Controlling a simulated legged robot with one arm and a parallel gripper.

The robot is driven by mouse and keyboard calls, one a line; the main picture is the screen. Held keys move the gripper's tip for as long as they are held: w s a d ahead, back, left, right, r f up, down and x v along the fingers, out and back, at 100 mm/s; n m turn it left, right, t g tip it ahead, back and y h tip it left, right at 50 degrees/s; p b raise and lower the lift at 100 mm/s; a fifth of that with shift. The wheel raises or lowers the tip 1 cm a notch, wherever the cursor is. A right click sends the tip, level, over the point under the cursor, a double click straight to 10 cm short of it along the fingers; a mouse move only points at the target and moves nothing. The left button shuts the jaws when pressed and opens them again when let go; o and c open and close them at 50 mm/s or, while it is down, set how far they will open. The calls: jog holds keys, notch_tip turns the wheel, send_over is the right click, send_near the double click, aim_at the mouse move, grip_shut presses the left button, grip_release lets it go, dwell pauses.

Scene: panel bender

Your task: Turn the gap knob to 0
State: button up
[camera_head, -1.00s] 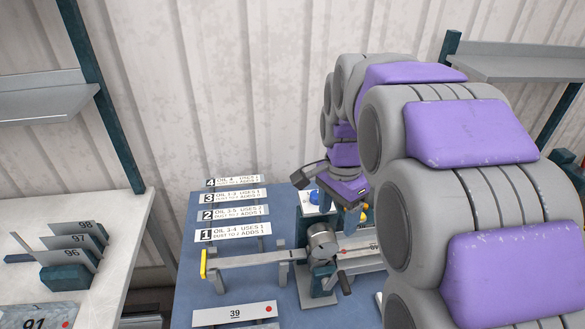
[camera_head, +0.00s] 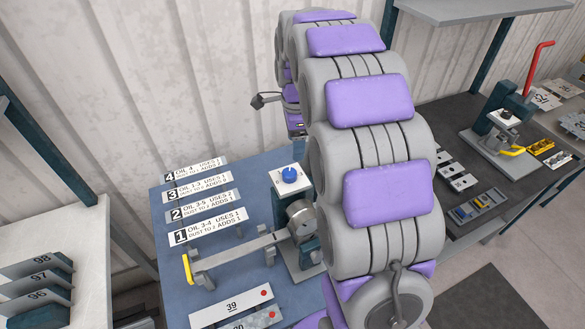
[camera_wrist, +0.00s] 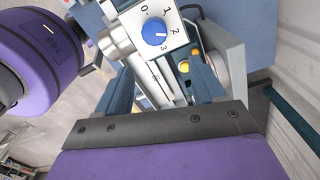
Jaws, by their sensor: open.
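The gap knob (camera_wrist: 154,31) is a round blue knob on a white plate with the digits 0, 1, 2 and 3 around it. Its pale mark seems to face the 2–3 side, not the 0; the exact setting is hard to read. In the head view the knob (camera_head: 289,175) tops a post at the back of the blue table. My gripper (camera_wrist: 162,80) is open and empty, its two fingers apart with the knob beyond their tips. I see no contact. In the head view the fingers are mostly hidden behind the arm.
The bender (camera_head: 240,252) with its yellow-ended bar stands on the blue table (camera_head: 165,235). Label strips numbered 1 to 4 (camera_head: 205,225) lie behind it, and plate 39 (camera_head: 230,306) in front. A dark bench (camera_head: 440,120) with a red-handled tool (camera_head: 540,65) is at right.

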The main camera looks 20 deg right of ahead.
aim_at(290, 172)
jog(key=a+f, duration=0.1)
jog(key=f, duration=0.2)
jog(key=a+f, duration=0.1)
jog(key=f, duration=0.2)
jog(key=a+f, duration=0.1)
jog(key=f, duration=0.2)
jog(key=shift+s+a, duration=0.1)
jog(key=shift+a, duration=0.05)
jog(key=shift+d+f, duration=0.2)
jog(key=shift+f, duration=0.1)
jog(key=shift+d+f, duration=0.2)
jog(key=shift+d, duration=0.45)
jog(key=shift+d+f, duration=0.15)
jog(key=shift+d, duration=0.45)
jog(key=shift+a+r, duration=0.1)
jog(key=shift+a, duration=1.1)
jog(key=c, duration=0.5)
jog(key=shift+c, duration=0.8)
jog(key=shift+d, duration=0.5)
jog(key=c, duration=0.4)
